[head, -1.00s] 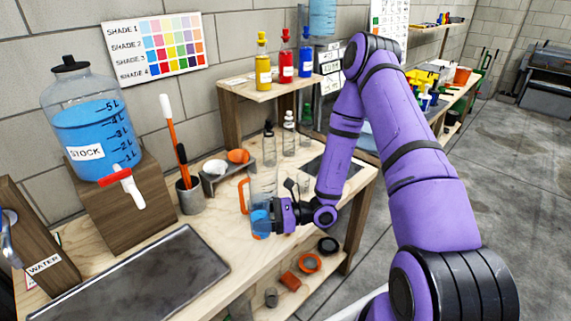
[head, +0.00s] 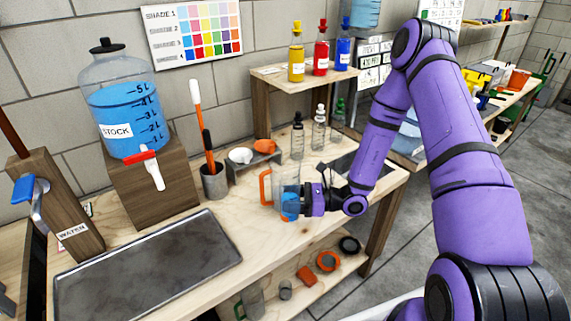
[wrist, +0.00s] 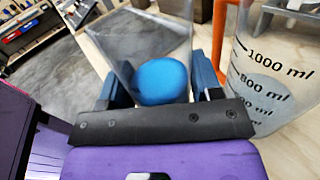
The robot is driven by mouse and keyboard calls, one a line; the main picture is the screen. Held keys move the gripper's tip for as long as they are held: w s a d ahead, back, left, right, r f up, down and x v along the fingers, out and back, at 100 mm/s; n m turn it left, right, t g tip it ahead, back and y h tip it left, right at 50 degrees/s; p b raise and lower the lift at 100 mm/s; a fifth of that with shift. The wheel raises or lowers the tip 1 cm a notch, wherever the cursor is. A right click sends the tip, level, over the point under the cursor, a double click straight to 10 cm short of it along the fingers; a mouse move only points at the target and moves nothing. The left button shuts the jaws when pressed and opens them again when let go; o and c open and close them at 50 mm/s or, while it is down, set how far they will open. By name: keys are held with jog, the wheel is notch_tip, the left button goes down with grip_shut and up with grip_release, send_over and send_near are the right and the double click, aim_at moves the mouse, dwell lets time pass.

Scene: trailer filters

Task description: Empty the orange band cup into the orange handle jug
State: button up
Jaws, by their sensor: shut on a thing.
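My gripper (head: 308,201) is shut on a clear cup that holds blue liquid (head: 290,206). In the wrist view the cup (wrist: 130,40) stands between the fingers (wrist: 160,85), with the rounded blue liquid (wrist: 162,82) low inside it. The clear jug with the orange handle (head: 265,187) stands on the bench just behind and beside the cup. In the wrist view the jug (wrist: 285,75) is right of the cup, with millilitre marks.
A metal tray (head: 150,270) lies at the bench front. A stock tank (head: 125,115) with a red tap stands on a wooden block at left. A lower shelf (head: 290,305) holds several vessels.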

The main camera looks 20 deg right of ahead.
aim_at(298, 180)
jog(key=shift+w+d+r+m, duration=0.1)
jog(key=shift+w+r+m, duration=0.2)
jog(key=shift+m, duration=0.4)
jog(key=shift+w+r+m, duration=0.25)
jog(key=shift+w+m, duration=0.05)
jog(key=shift+m, duration=0.4)
jog(key=shift+m+g, duration=0.4)
jog(key=shift+m, duration=0.4)
jog(key=r, duration=0.2)
jog(key=w+r, duration=0.1)
jog(key=r, duration=0.1)
jog(key=shift+d, duration=0.1)
jog(key=shift+w+d+r+m+h, duration=0.1)
jog(key=shift+w+r+m+h, duration=0.1)
jog(key=shift+r+m, duration=0.35)
jog(key=shift+w+r+m+h, duration=0.1)
jog(key=shift+w+r+m, duration=0.1)
jog(key=shift+r+m, duration=0.3)
jog(key=shift+f+m, duration=0.15)
jog(key=shift+m, duration=0.2)
jog(key=shift+f, duration=0.1)
jog(key=shift+s+r+m+g, duration=0.1)
jog(key=shift+r+m+g, duration=0.4)
jog(key=shift+m, duration=0.5)
jog(key=shift+f+m+p, duration=0.15)
jog(key=shift+f+m, duration=0.1)
jog(key=shift+m, duration=0.5)
jog(key=shift+f+m+p, duration=0.15)
jog(key=shift+f+m, duration=0.05)
jog(key=shift+m, duration=0.55)
